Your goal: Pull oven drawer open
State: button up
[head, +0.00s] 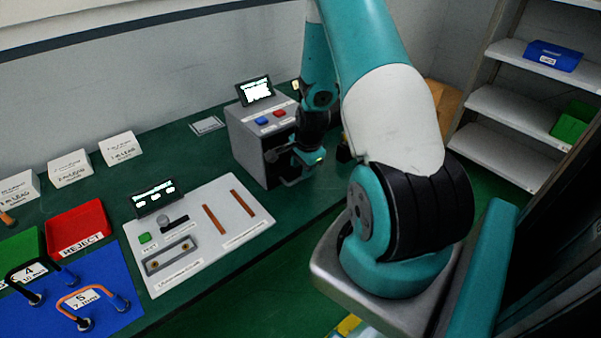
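The oven is a grey box (250,150) on the green bench, with a blue and a red button on top and a lit display (259,90) behind them. My arm comes down from above on the oven's right. My gripper (290,172) is at the oven's front face, low down. The wrist and gripper cover much of that face, so the drawer and its handle cannot be made out clearly. The fingers are small and dark here. I cannot tell whether they are open or shut, or whether they touch the drawer.
A white panel (185,262) with two brown strips lies left of the oven. A red REJECT tray (78,222), a blue mat (110,320) with cable leads, and several white labelled boxes are farther left. Shelves (507,105) stand at the right. Green floor lies before the bench.

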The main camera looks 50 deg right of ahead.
jog(key=shift+w+d+f, duration=0.1)
jog(key=shift+w+f, duration=0.1)
jog(key=shift+f, duration=0.75)
jog(key=shift+w+f, duration=0.15)
jog(key=shift+f, duration=0.8)
grip_shut()
